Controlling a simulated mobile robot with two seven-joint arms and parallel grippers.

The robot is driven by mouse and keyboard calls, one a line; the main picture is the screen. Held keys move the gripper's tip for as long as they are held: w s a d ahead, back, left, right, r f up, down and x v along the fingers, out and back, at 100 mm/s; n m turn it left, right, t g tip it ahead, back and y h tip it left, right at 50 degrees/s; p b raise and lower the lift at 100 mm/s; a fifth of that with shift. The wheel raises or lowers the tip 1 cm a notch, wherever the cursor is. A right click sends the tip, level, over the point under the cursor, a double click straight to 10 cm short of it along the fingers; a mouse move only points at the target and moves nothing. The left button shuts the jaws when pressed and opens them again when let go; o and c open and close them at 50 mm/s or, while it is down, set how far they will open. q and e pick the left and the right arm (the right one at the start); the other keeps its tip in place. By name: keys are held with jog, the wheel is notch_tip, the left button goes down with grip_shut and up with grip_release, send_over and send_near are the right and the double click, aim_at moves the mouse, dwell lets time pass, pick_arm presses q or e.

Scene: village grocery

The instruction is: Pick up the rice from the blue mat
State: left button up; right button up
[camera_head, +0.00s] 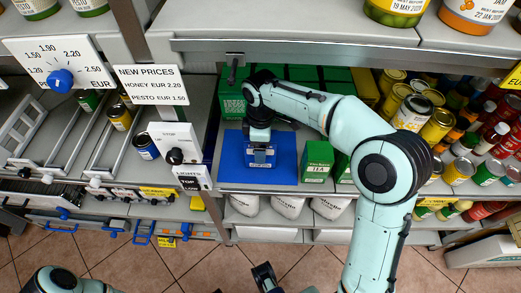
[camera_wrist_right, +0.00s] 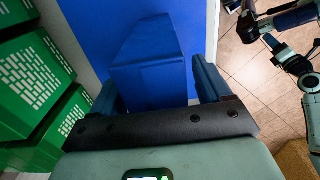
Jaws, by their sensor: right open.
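The blue mat (camera_head: 285,175) lies on the middle shelf in the head view. A blue box, seemingly the rice (camera_wrist_right: 150,62), stands on the mat in the right wrist view. My right gripper (camera_head: 261,150) is over the mat and hides most of the box in the head view. In the right wrist view my right gripper (camera_wrist_right: 155,82) is open, with a finger on each side of the box's near end. I cannot tell whether the fingers touch it. My left gripper (camera_head: 265,274) is low over the floor, partly cut off; its opening is unclear.
Green boxes (camera_head: 318,160) stand right of the mat; more green boxes (camera_wrist_right: 30,75) line the left in the wrist view. A shelf edge (camera_head: 330,45) runs above my arm. White sacks (camera_head: 287,206) sit below.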

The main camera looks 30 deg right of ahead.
jog(key=shift+f, duration=0.25)
jog(key=c, duration=1.3)
jog(key=shift+o, duration=0.2)
jog(key=shift+r, duration=0.2)
